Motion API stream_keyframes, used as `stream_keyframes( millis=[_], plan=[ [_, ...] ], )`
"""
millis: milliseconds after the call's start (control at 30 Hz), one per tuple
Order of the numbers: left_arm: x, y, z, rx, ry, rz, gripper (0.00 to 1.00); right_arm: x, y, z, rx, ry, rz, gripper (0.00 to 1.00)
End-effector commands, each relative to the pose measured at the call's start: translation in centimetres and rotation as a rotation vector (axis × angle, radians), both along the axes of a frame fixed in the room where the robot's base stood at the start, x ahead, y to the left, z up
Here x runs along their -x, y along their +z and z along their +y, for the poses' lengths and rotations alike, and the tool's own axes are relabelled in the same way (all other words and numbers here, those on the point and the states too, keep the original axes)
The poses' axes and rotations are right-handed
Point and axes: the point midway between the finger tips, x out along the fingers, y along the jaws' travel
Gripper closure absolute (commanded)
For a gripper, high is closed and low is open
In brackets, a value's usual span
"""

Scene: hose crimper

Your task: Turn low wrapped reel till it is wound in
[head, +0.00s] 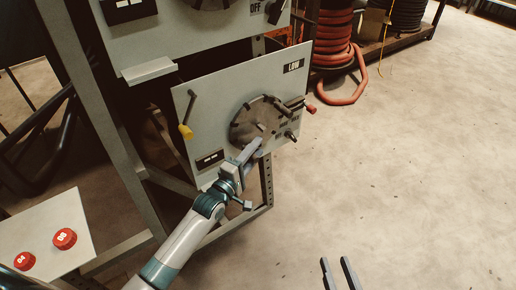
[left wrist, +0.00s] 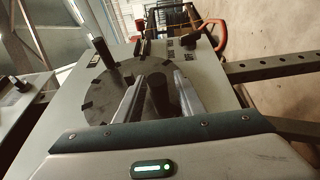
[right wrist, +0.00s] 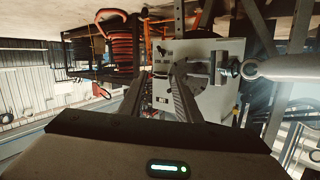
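The low panel (head: 210,95), a pale tilted plate labelled LOW, carries a dark notched reel disc (head: 258,122). My left gripper (head: 256,146) is at the disc's lower edge. In the left wrist view, its fingers (left wrist: 158,90) are apart on either side of a dark upright peg (left wrist: 157,98) on the disc (left wrist: 105,88); gaps show beside the peg. Another peg (left wrist: 103,50) stands near the rim. My right gripper (head: 338,273) is open and empty over the floor, far from the panel. Its fingers (right wrist: 155,85) also show apart in the right wrist view.
A yellow-knobbed lever (head: 186,131) is left of the disc and a red-knobbed one (head: 310,108) right of it. A dark display (head: 209,160) sits below left. An upper panel (head: 180,45) overhangs. Red buttons (head: 65,238) are at lower left. Floor at right is clear.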

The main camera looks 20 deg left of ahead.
Motion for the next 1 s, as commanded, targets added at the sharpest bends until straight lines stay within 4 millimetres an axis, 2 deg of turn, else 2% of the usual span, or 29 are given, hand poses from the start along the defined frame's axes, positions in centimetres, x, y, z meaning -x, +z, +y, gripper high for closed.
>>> stream_keyframes(
  millis=[200, 533, 667, 700, 1000],
  plan=[
    [-1.5, 0.0, -0.4, 0.002, 0.000, 0.001, 0.65, -0.1, 0.8, 0.2, -0.012, 0.000, -0.043, 0.70],
    [-1.6, 0.1, -0.5, 0.001, 0.000, 0.001, 0.65, -0.2, 0.9, 0.2, -0.014, 0.000, -0.047, 0.70],
    [-1.6, 0.1, -0.5, 0.001, 0.000, 0.001, 0.96, -0.2, 0.9, 0.2, -0.014, 0.000, -0.047, 0.70],
    [-1.6, 0.1, -0.5, 0.001, 0.000, 0.001, 1.00, -0.2, 0.9, 0.2, -0.014, 0.000, -0.047, 0.70],
    [-1.6, 0.0, -0.5, 0.002, 0.000, -0.001, 1.00, -0.2, 0.9, 0.2, -0.016, -0.001, -0.054, 0.70]
  ],
)
